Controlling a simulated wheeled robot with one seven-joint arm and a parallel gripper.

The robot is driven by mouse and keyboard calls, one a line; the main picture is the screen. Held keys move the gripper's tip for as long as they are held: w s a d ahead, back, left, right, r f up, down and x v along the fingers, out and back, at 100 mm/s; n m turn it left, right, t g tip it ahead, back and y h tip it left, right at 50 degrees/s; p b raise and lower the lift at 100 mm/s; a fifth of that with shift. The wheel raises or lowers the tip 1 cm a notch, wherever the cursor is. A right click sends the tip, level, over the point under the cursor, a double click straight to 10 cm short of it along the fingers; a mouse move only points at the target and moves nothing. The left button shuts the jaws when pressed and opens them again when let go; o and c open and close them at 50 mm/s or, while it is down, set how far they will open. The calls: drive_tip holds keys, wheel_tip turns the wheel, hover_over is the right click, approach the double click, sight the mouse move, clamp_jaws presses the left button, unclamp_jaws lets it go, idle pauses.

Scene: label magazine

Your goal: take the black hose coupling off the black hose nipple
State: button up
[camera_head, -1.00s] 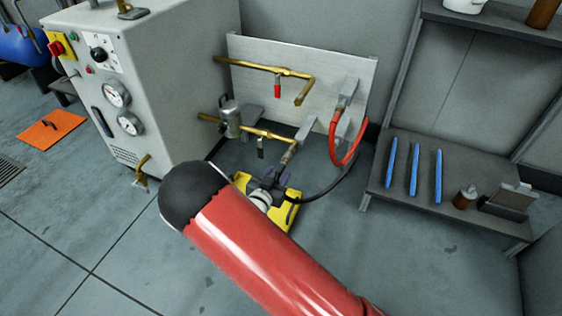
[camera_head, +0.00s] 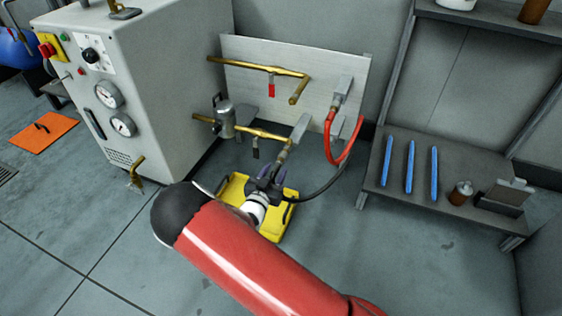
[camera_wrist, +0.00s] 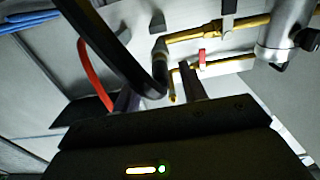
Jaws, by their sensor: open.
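The black hose (camera_head: 325,188) rises to the black hose coupling (camera_head: 284,158), which sits on the end of the lower brass pipe (camera_head: 262,133). In the wrist view the black hose (camera_wrist: 115,57) bends up into the coupling (camera_wrist: 160,52). The nipple is hidden inside or behind the coupling; I cannot make it out. My gripper (camera_head: 272,182) is open just below the coupling. In the wrist view my gripper (camera_wrist: 158,92) has one finger on each side of the hose bend, with gaps, and holds nothing.
A red hose (camera_head: 332,150) loops from the light panel (camera_head: 335,75) to the right. A metal canister (camera_head: 224,118) sits by the lower pipe. A yellow item (camera_head: 235,186) lies on the floor under my gripper. A grey cabinet (camera_head: 165,75) stands left, a shelf (camera_head: 460,190) right.

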sight(280, 159)
drive_tip(key=b+x, duration=0.1)
drive_tip(key=x, duration=0.3)
drive_tip(key=shift+w+d+f, duration=0.1)
drive_tip(key=shift+w+f, duration=0.05)
drive_tip(key=shift+w, duration=0.1)
drive_tip(key=shift+w+d+b, duration=0.15)
drive_tip(key=shift+w+b, duration=0.3)
drive_tip(key=shift+w, duration=0.05)
drive_tip(key=shift+w+r, duration=0.1)
drive_tip(key=shift+r, duration=0.15)
